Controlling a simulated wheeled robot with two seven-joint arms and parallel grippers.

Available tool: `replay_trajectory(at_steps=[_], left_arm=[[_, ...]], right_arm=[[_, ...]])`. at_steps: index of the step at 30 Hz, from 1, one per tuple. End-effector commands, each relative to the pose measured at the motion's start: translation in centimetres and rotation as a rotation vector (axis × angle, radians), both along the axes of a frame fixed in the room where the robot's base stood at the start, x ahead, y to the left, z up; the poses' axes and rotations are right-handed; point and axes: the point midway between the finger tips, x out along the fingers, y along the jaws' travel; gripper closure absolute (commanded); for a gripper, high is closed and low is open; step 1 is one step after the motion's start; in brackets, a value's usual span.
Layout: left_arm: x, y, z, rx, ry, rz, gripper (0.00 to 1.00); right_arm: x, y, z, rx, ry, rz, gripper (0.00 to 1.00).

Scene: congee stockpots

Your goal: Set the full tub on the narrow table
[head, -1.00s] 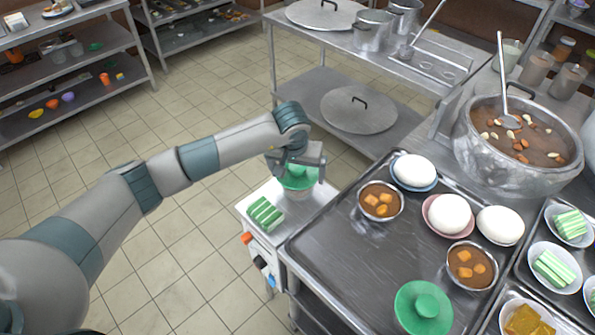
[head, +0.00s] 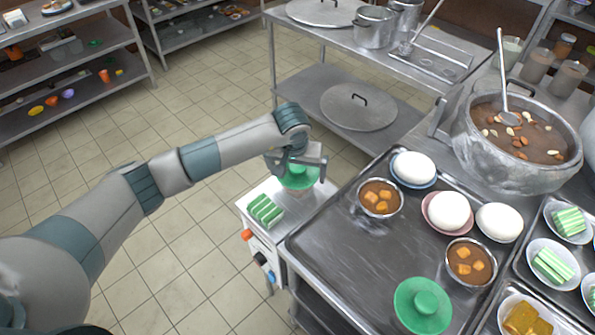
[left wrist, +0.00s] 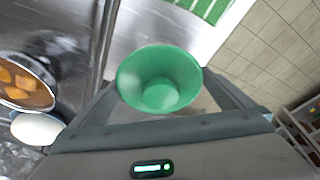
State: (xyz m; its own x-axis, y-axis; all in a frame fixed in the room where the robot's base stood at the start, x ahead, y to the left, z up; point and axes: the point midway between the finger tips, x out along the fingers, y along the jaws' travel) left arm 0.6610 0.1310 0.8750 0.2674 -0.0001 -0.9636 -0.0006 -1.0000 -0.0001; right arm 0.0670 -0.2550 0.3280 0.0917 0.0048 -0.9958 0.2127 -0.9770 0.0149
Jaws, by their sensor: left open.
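A tub with a green lid (head: 297,179) stands at the far end of the narrow table (head: 291,207), upright as far as I can see. My left gripper (head: 303,164) is directly above it, its open jaws around the lid's upper part. The left wrist view shows the green lid (left wrist: 160,80) between the two spread fingers, with a gap at each side. A second green-lidded tub (head: 423,306) sits on the large metal tray (head: 340,240) at the front. Neither tub's contents show. My right gripper is not in view.
Bowls of brown soup (head: 380,198) and white buns (head: 450,211) crowd the tray's right side. A big pot of congee (head: 518,145) stands behind. The tray's left middle is bare.

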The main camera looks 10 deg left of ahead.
Motion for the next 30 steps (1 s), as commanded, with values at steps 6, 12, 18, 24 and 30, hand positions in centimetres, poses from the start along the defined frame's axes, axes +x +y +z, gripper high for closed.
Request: replay_trajectory(at_steps=[6, 12, 18, 24, 30], left_arm=[[-0.4, 0.0, 1.9, 0.000, -0.003, -0.001, 0.00], [-1.3, 0.0, 5.2, 0.000, -0.006, -0.002, 0.00], [-2.3, 0.0, 8.5, 0.000, -0.003, -0.001, 0.00], [-2.8, 0.0, 10.6, 0.000, -0.003, 0.001, 0.00], [-3.2, 0.0, 11.6, 0.000, -0.001, -0.001, 0.00]], right_arm=[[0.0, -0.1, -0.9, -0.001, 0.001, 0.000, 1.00], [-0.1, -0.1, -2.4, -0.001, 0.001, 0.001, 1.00], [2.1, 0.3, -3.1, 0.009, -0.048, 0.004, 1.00], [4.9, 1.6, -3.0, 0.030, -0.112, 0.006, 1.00], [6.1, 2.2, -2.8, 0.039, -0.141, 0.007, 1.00]])
